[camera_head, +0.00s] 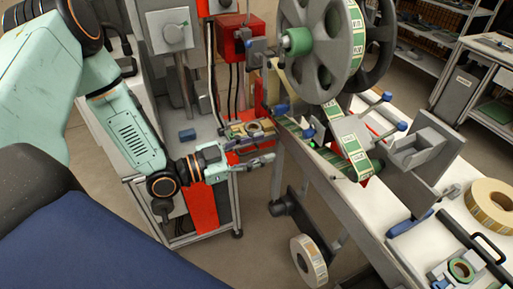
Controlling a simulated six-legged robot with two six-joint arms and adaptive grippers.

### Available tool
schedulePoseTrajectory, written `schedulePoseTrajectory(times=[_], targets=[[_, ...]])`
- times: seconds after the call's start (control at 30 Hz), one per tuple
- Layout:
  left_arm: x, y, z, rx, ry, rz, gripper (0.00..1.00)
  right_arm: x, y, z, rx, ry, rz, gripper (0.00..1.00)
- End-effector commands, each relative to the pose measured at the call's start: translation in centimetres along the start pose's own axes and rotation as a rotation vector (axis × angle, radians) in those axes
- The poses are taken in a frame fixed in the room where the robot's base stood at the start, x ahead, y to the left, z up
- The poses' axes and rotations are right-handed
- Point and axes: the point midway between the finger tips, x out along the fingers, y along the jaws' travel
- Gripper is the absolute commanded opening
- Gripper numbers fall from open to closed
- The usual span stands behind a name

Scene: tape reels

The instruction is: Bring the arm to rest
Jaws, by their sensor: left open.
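My left arm comes in from the left, and its gripper (258,162) points right, in front of the grey machine's side. The fingers are small in the view; they are open with nothing visible between them. The gripper appears apart from the reel machine (320,45). My right gripper is out of view.
A label tape (352,145) runs down from the big grey reel. A tape roll (308,262) is low beside the white table (405,240). Another roll (490,207) lies on the table at right. A red panel (202,207) is below my wrist. Shelves stand at back right.

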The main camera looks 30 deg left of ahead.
Motion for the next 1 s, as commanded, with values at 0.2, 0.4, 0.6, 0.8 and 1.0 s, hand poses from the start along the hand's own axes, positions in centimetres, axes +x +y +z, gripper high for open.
schedulePoseTrajectory(times=[0.2, 0.4, 0.6, 0.8, 1.0], targets=[[-0.3, 0.0, 0.0, 0.001, 0.001, 0.002, 0.46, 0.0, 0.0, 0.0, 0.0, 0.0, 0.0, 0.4], [-0.2, 0.0, 0.0, 0.001, 0.0, 0.001, 0.46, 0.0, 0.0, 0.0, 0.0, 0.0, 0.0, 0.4], [-0.2, 0.0, 0.0, -0.002, 0.0, 0.001, 0.46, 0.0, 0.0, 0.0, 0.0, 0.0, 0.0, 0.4], [-0.7, -0.2, 3.5, -0.194, -0.175, -0.066, 0.46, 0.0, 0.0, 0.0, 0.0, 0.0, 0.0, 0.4], [-2.9, 4.4, 11.6, -0.524, -0.543, -0.173, 0.46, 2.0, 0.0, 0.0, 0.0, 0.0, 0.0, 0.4]])
